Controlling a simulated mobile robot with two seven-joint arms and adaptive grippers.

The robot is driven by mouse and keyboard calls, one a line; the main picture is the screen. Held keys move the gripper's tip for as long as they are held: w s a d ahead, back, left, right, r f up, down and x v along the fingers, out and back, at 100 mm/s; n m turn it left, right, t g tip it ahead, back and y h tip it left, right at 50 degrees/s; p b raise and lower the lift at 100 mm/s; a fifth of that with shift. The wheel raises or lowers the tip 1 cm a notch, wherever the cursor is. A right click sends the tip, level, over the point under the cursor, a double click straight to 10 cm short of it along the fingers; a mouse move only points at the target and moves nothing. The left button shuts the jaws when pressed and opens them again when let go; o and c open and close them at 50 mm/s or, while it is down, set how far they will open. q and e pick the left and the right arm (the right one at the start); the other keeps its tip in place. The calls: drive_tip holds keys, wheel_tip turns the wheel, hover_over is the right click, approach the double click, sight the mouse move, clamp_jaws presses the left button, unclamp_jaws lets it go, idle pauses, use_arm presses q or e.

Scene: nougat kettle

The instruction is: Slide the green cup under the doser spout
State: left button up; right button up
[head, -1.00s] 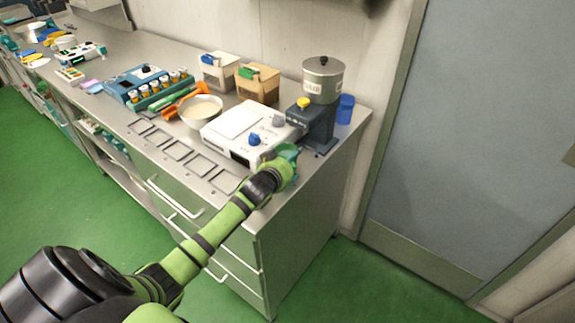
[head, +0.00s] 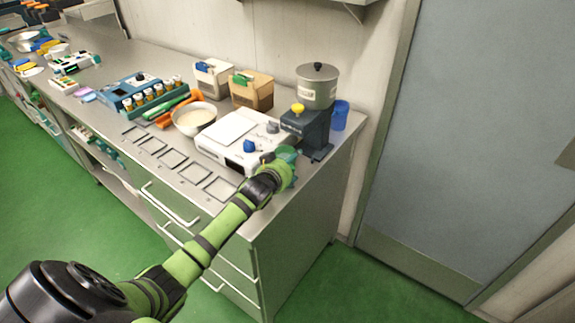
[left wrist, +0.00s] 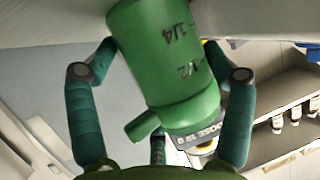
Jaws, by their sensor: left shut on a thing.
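The green cup (left wrist: 165,60) has 1/4 and 1/2 marks and a short side stub. It sits between the teal fingers of my left gripper (left wrist: 158,95), which is shut on it. In the head view my left gripper (head: 284,163) is at the bench's front right corner, right of the white device, and the cup (head: 288,152) is mostly hidden by it. The doser (head: 317,128) stands just behind, a dark stand with a yellow knob and a grey lidded canister (head: 318,90). Its spout cannot be made out. My right gripper is not in view.
A white device (head: 235,143) with a blue knob stands left of my gripper. A blue cup (head: 340,114) stands behind the doser. A white bowl (head: 194,118), two boxes (head: 252,89) and a vial rack (head: 140,92) are farther left. The bench's right edge is close.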

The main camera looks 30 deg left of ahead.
sight(291, 166)
use_arm(q)
drive_tip(key=shift+w+d+f+b, duration=0.1)
drive_tip(key=shift+w+b, duration=0.55)
drive_tip(key=shift+w, duration=0.55)
drive_tip(key=shift+w+d+b, duration=0.1)
drive_tip(key=shift+w+b, duration=0.55)
drive_tip(key=shift+w, duration=0.55)
drive_tip(key=shift+w, duration=0.2)
drive_tip(key=shift+w+d+b, duration=0.15)
drive_tip(key=shift+w+b, duration=0.9)
drive_tip(key=shift+w, duration=0.45)
drive_tip(key=o, duration=1.2)
drive_tip(key=v, duration=1.2)
